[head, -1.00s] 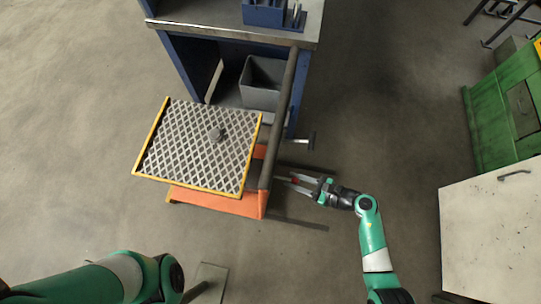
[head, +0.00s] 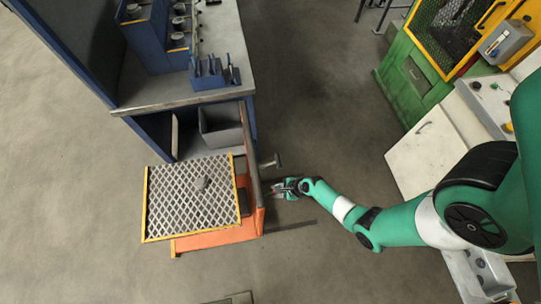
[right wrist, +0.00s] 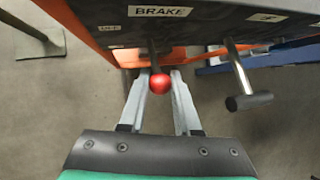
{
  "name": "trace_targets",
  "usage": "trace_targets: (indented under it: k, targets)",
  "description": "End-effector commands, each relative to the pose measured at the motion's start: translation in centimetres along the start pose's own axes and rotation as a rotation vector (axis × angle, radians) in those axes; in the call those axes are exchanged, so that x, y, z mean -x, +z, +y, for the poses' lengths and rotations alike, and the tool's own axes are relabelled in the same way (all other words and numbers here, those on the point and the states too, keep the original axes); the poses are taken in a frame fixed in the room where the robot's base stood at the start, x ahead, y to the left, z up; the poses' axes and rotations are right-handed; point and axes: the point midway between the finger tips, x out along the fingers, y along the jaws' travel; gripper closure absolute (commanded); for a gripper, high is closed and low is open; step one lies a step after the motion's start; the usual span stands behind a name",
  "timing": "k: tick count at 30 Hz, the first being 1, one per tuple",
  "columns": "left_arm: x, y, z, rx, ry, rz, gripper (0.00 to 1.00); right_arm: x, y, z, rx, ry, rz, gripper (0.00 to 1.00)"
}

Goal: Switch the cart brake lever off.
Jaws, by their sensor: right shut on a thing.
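The orange cart (head: 215,239) stands at the front of the workbench, with a mesh-topped tray on it. A smaller label (right wrist: 109,28) at the left seems to read OFF; another (right wrist: 267,17) at the right is unclear. My right gripper (right wrist: 161,78) is shut on the brake lever, one finger on each side of the knob. In the head view my right gripper (head: 280,189) is at the cart's right side.
A dark T-shaped handle (right wrist: 248,101) sticks out right of the lever, close to the gripper. The cart's long dark bar (head: 250,150) runs along its right side. A workbench (head: 185,97) with a grey bin (head: 220,124) is behind. A white cabinet (head: 430,150) stands right.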

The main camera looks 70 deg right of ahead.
Motion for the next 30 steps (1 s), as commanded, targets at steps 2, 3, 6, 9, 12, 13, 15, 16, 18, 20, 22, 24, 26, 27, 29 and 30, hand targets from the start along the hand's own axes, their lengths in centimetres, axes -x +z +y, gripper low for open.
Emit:
trace_targets:
  k: [2, 3, 6, 9, 12, 13, 15, 16, 18, 20, 22, 24, 26, 27, 29, 30]
  targets:
    - [-0.1, -0.1, 0.0, 0.000, 0.000, 0.000, 1.00, 0.1, -0.1, 0.0, -0.001, -0.001, 0.005, 1.00]
    - [-0.1, -0.1, 0.0, 0.000, 0.000, 0.000, 1.00, 0.1, -0.1, 0.0, -0.001, -0.001, 0.006, 1.00]
    - [-0.1, -0.1, 0.0, 0.000, 0.000, 0.000, 1.00, 0.0, -0.1, 0.0, -0.001, -0.001, 0.006, 1.00]
    - [-0.1, -0.1, 0.0, 0.000, 0.000, 0.000, 1.00, 0.0, -0.1, 0.0, -0.001, -0.001, 0.006, 1.00]
    - [-0.1, -0.1, 0.0, 0.000, 0.000, 0.000, 1.00, 0.0, -0.1, 0.0, -0.001, -0.001, 0.006, 0.65]
    - [-0.1, -0.1, 0.0, 0.000, 0.000, 0.000, 1.00, 0.0, -0.1, 0.0, -0.001, -0.001, 0.006, 0.60]
    - [-0.1, -0.1, 0.0, 0.000, 0.000, 0.000, 1.00, 0.0, -0.1, 0.0, -0.001, -0.001, 0.005, 0.47]
    - [-0.1, -0.1, 0.0, 0.000, 0.000, 0.000, 1.00, 0.0, -0.1, 0.0, -0.001, -0.001, 0.005, 0.42]
    - [-0.1, -0.1, 0.0, 0.000, 0.000, 0.000, 1.00, 0.0, -0.1, 0.0, -0.001, -0.001, 0.005, 0.39]
    - [-0.1, -0.1, 0.0, 0.000, 0.000, 0.000, 1.00, 0.0, -0.1, 0.0, -0.001, -0.001, 0.005, 0.39]
    - [-0.1, -0.1, 0.0, 0.000, 0.000, 0.000, 1.00, 0.0, -0.1, 0.0, -0.001, -0.001, 0.005, 0.39]
    - [-0.1, -0.1, 0.0, 0.000, 0.000, 0.000, 1.00, 0.1, -0.1, 0.0, -0.001, -0.001, 0.005, 0.39]
    - [-0.2, -0.2, 0.0, 0.000, 0.000, 0.000, 1.00, 0.3, -0.1, -0.1, -0.001, -0.002, 0.005, 0.39]
    - [-0.4, -0.4, 0.0, 0.000, 0.000, 0.000, 1.00, 0.6, 0.0, -0.1, -0.002, -0.003, 0.005, 0.39]
    - [-0.8, -0.7, 0.0, 0.000, 0.000, 0.000, 1.00, 1.4, 0.0, -0.1, -0.003, -0.002, 0.005, 0.39]
    - [-1.1, -1.1, 0.0, 0.000, 0.000, 0.000, 1.00, 2.2, 0.1, -0.1, -0.003, -0.002, 0.005, 0.39]
